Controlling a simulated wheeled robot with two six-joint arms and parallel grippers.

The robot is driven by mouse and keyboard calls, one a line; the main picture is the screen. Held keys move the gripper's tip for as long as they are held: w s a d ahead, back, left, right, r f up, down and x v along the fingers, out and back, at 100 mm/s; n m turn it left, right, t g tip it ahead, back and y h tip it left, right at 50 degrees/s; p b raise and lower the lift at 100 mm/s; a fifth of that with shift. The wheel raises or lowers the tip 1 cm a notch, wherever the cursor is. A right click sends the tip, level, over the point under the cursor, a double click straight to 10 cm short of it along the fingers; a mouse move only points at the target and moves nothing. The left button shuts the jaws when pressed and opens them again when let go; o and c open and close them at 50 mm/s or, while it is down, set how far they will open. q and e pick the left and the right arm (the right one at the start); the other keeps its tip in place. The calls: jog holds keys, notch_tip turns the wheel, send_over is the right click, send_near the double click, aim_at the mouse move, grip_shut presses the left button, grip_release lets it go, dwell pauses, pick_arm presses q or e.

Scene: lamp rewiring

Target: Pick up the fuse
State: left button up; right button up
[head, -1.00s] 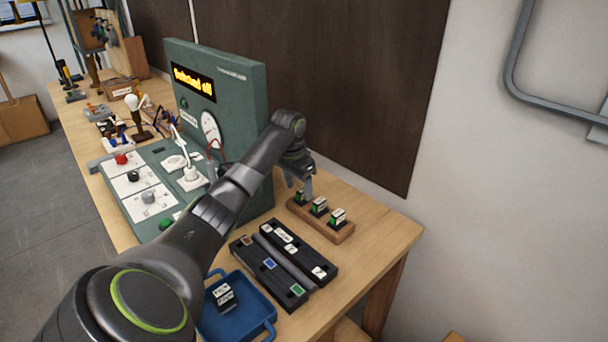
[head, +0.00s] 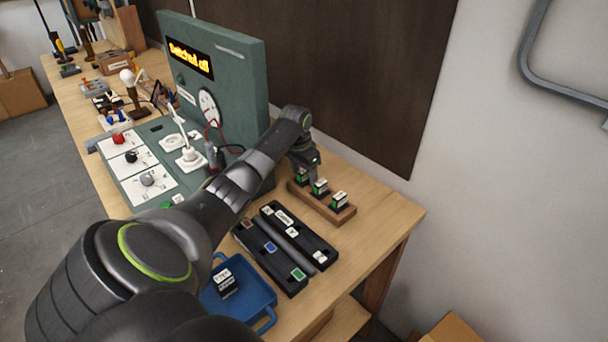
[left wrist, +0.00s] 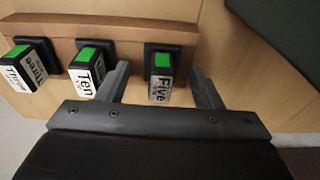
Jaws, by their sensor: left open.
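Three fuses with green tops and white labels stand in a wooden rack (head: 326,205). In the left wrist view they read "Three" (left wrist: 32,65), "Ten" (left wrist: 87,70) and "Five" (left wrist: 160,72). My left gripper (left wrist: 159,78) is open, with one finger on each side of the "Five" fuse. In the head view my left gripper (head: 304,172) is over the rack's far-left end and partly hides the fuse there. The other two fuses (head: 320,187) (head: 339,201) stand clear. My right gripper is out of view.
Two black strips (head: 270,255) (head: 300,240) with coloured and white patches lie in front of the rack. A blue tray (head: 262,296) holds a black-and-white block (head: 225,283). A green test panel (head: 235,95) reading "Switched off" stands behind my arm.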

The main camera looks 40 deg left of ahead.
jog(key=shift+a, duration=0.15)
pick_arm(q)
jog(key=c, duration=1.1)
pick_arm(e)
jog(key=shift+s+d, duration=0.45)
